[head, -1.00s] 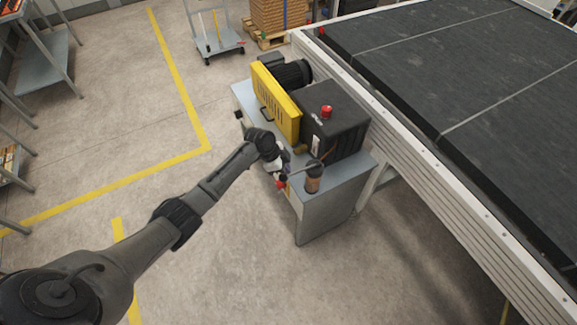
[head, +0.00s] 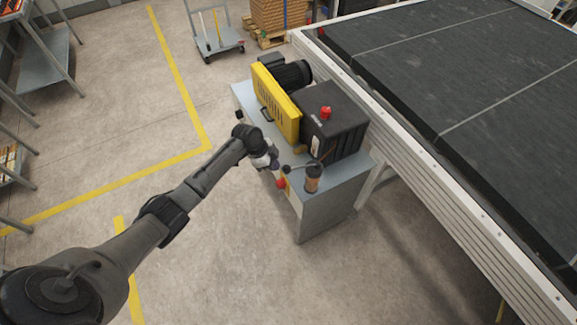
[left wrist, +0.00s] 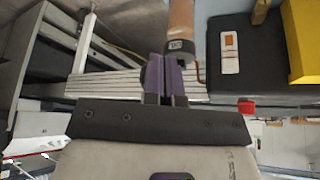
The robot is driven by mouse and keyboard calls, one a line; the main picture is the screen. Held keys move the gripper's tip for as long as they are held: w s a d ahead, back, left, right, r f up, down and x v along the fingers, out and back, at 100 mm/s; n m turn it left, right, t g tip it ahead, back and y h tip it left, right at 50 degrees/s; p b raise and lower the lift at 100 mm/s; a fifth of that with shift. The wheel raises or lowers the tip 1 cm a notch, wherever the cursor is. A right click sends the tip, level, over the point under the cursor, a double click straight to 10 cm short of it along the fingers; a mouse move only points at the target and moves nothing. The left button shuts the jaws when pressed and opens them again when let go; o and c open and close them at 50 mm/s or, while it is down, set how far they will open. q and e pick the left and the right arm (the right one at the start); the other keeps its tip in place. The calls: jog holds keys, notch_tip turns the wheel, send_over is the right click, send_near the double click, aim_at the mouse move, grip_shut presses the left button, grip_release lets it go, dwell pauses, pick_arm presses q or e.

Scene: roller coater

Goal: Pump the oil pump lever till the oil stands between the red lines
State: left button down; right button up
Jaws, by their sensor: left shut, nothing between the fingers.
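The oil pump is a copper-brown cylinder with a dark cap (head: 313,181) on the front corner of the grey cabinet; its body (left wrist: 180,18) shows at the top of the left wrist view. The pump lever (head: 287,169) reaches left from the cap and ends in a dark knob. My left gripper (head: 276,162) is shut and empty close beside the knob; whether they touch is unclear. Its purple fingers (left wrist: 166,75) show in the left wrist view, partly hiding a dark round shape. A white plate with an orange patch (left wrist: 230,52) sits on the black housing; no red lines or oil level are readable.
The black housing (head: 338,125) with a red cap (head: 326,112) and a yellow guard (head: 275,102) stand behind the pump on the cabinet (head: 325,215). A red button (head: 281,183) sits on the cabinet front. A wide conveyor (head: 450,75) runs on the right. The floor in front is clear.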

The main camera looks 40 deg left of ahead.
pick_arm(q)
jog(key=v, duration=1.2)
jog(key=shift+a, duration=0.2)
jog(key=shift+s+r, duration=0.1)
jog(key=shift+r, duration=0.05)
dwell(0.5)
